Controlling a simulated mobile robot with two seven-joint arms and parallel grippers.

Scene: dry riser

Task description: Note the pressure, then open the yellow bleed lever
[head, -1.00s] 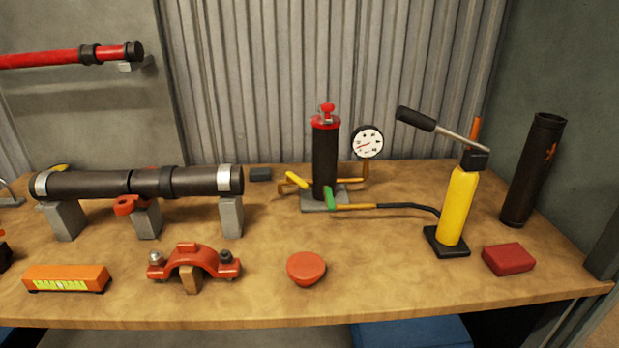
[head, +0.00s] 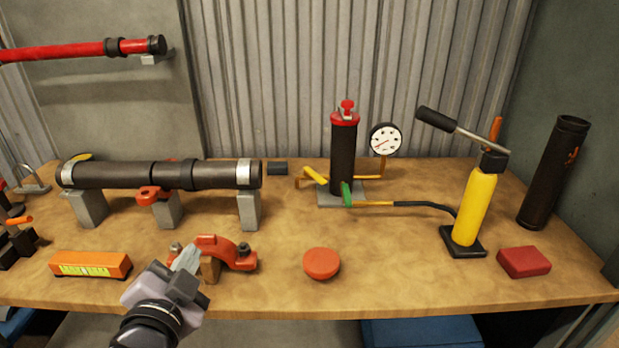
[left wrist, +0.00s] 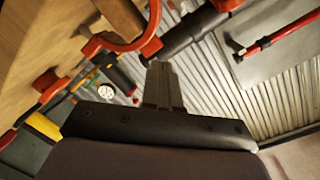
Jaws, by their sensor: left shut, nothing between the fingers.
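The pressure gauge (head: 386,140) has a white dial and a thin reddish needle slanting to the lower left; its figures are too small to read. It stands right of a dark upright cylinder (head: 342,160) with a red cap. The yellow bleed lever (head: 315,174) sticks out left of the cylinder's foot, tilted along the orange pipe. My left gripper (head: 187,257) is shut and empty, over the front of the bench by the red clamp, well left of the lever. Its fingers (left wrist: 161,85) also show in the left wrist view, with the gauge (left wrist: 106,92) beyond. My right gripper is not in view.
The red clamp (head: 236,255) on a wooden block is close to my left gripper. A dark pipe (head: 125,175) on grey stands lies behind. An orange level (head: 90,264), a red disc (head: 321,263) and a yellow hand pump (head: 471,210) also occupy the bench. Bare wood lies around the disc.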

